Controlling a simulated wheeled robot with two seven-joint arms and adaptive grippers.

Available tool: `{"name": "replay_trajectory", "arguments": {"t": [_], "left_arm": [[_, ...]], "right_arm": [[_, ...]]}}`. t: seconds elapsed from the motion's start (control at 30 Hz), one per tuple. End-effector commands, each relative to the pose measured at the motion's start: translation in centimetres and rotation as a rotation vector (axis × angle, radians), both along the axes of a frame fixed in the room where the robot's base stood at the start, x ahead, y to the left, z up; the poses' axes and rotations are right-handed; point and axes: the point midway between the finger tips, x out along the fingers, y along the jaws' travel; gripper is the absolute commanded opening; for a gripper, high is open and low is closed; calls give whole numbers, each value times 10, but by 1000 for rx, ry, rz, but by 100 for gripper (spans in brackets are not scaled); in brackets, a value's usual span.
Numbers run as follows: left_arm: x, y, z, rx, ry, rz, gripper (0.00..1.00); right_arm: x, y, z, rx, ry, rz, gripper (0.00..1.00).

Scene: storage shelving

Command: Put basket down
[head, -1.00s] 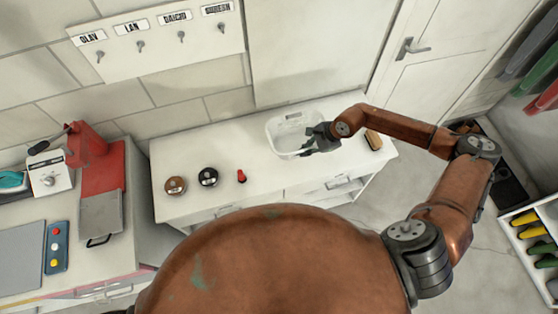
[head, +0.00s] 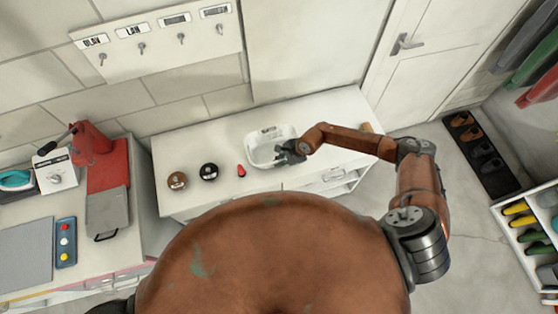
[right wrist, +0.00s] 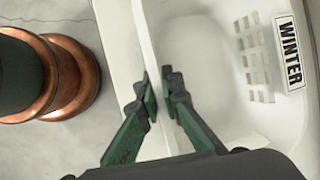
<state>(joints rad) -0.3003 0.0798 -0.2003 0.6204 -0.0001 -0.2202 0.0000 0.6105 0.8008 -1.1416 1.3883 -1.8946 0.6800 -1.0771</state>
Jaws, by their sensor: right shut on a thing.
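The white basket (head: 253,152) is at the top of the low white cabinet (head: 215,142), right of a small red item. In the right wrist view the basket (right wrist: 205,60) carries a black-on-white label reading WINTER, beside rows of slots in its wall. My right gripper (head: 290,153) is at the basket's right front side. Its dark green fingers (right wrist: 160,92) are shut on the basket's rim, one on each side of the wall. I cannot tell whether the basket's base touches the cabinet top or hovers just above it. My left gripper is not in view.
A brown round tin (head: 177,180), a black round tin (head: 209,171) and the red item (head: 241,171) stand close left of the basket. The cabinet top between is clear.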

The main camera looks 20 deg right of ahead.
Motion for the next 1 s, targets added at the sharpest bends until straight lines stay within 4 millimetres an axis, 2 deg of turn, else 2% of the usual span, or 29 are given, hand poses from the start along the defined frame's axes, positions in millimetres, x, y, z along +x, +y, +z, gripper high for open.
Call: {"name": "replay_trajectory", "arguments": {"t": [0.3,0.33,0.57,0.87,1.0], "left_arm": [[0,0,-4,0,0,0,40],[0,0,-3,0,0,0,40],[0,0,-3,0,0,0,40],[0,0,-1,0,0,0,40],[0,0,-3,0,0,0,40]], "right_arm": [[0,0,-3,1,-1,0,0],[0,0,-3,0,0,0,8],[0,0,-2,0,0,0,23],[0,0,-1,0,0,0,23],[-1,-6,9,-1,-2,-1,23]]}}
